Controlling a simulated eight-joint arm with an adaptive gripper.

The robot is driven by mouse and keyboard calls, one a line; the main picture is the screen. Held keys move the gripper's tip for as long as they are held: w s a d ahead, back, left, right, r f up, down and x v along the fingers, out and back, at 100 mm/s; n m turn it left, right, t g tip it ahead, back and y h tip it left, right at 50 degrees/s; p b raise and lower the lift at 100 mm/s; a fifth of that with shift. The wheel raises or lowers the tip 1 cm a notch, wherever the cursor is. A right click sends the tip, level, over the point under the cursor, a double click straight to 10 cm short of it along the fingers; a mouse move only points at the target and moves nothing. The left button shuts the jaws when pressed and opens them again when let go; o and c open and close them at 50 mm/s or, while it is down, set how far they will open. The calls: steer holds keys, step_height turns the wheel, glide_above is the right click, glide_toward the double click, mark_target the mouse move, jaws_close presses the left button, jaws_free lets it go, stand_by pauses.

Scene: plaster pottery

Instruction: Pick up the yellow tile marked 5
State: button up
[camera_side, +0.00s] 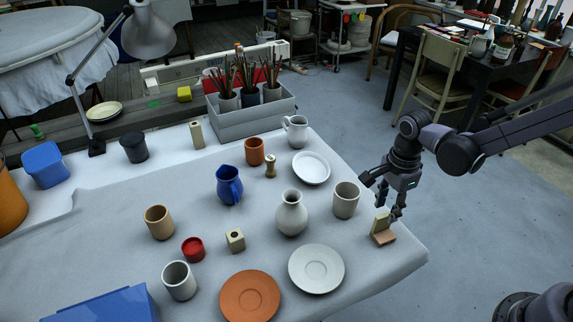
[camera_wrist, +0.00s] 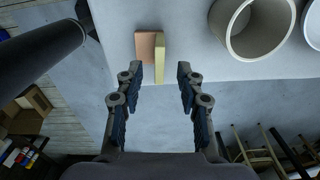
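A pale yellow tile (camera_side: 380,222) stands upright by the right edge of the cloth-covered table, against a pinkish terracotta tile (camera_side: 383,239) lower beside it. In the wrist view the yellow tile (camera_wrist: 160,55) is seen edge-on, with the pinkish tile (camera_wrist: 145,46) on its left. No number is readable on either. My gripper (camera_side: 386,203) is above and beside the tiles, its fingers pointing down. In the wrist view my gripper (camera_wrist: 160,72) is open, with the yellow tile's near end roughly between the fingertips; whether it is within their grip depth, I cannot tell.
A grey-white cup (camera_side: 346,200) stands left of the tiles and shows at upper right in the wrist view (camera_wrist: 252,28). A white vase (camera_side: 291,215) and a white saucer (camera_side: 316,269) are farther left. The table edge is just right of the tiles, with open floor beyond.

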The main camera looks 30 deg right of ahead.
mark_target(385, 215)
steer(key=shift+f, duration=2.65)
jaws_close()
